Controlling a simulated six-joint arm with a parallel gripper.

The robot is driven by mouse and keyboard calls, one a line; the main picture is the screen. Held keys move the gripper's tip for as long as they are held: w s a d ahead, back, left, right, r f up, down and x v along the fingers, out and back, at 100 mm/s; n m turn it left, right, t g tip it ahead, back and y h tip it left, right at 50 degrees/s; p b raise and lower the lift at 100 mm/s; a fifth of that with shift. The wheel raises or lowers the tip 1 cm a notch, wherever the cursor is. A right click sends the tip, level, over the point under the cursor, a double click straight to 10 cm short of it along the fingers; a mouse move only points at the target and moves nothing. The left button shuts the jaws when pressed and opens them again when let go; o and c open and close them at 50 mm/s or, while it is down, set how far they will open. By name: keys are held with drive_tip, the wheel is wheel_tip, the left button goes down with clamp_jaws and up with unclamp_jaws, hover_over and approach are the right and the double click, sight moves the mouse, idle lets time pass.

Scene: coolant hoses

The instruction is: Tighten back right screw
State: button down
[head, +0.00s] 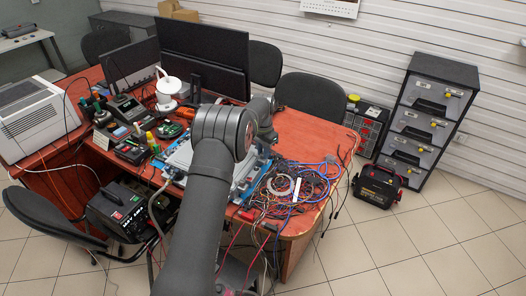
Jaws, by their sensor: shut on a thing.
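My grey arm rises from the bottom of the head view and crosses the middle of the red-topped table (310,130). My gripper is not visible; the arm's end appears to be hidden behind its own links. A silver and blue metal fixture (248,178) lies on the table, partly covered by my arm. The back right screw cannot be made out, and neither can any tool or hose at it.
A tangle of blue, red and black cables (300,185) lies right of the fixture. Dark monitors (205,45) stand behind it. Small instruments (130,150) and a white lamp (168,88) crowd the left. The table's right rear is fairly clear.

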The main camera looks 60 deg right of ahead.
idle(0.4)
drive_tip(key=c, duration=1.3)
unclamp_jaws()
drive_tip(key=shift+r, duration=0.1)
wheel_tip(320, 180, up, 17)
drive_tip(key=shift+r, duration=0.2)
drive_tip(key=shift+f, duration=0.15)
wheel_tip(320, 180, down, 17)
drive_tip(key=shift+f, duration=0.15)
